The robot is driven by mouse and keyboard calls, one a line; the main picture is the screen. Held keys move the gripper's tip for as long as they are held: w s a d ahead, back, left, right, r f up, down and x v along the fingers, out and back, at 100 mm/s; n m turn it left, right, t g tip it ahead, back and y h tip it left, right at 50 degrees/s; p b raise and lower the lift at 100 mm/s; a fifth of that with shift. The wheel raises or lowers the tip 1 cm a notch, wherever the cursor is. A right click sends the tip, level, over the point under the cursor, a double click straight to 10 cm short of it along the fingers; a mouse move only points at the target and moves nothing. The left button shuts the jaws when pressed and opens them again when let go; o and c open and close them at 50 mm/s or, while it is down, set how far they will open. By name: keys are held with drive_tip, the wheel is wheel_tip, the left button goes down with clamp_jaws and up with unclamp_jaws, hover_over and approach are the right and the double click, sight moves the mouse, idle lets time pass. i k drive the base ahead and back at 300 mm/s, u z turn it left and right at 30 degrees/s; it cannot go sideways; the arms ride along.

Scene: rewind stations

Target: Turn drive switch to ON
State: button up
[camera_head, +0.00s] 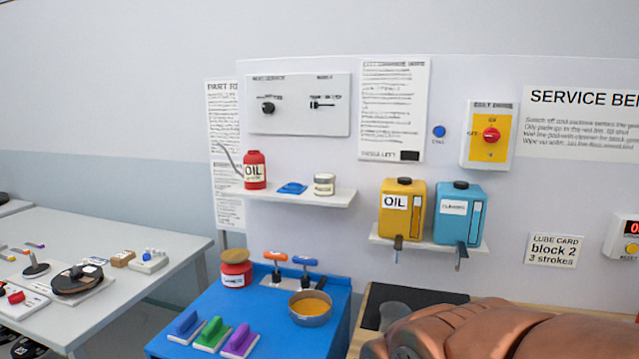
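The drive switch (491,135) is a red rotary knob on a yellow plate in a white box on the back wall, right of centre. Small lettering above the knob seems to read ON, and lettering at its left seems to read OFF. The knob's handle looks roughly level, but its exact pointing is too small to tell. The box's heading is blurred. My gripper is not in view, and nothing touches the switch.
A shelf with a yellow oil tank (401,215) and a blue tank (459,216) juts out below the switch. A blue button (438,131) is at its left. A blue bench (262,325) stands lower left. The wall before the switch is clear.

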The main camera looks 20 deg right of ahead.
sight(490, 134)
drive_tip(key=z, duration=1.3)
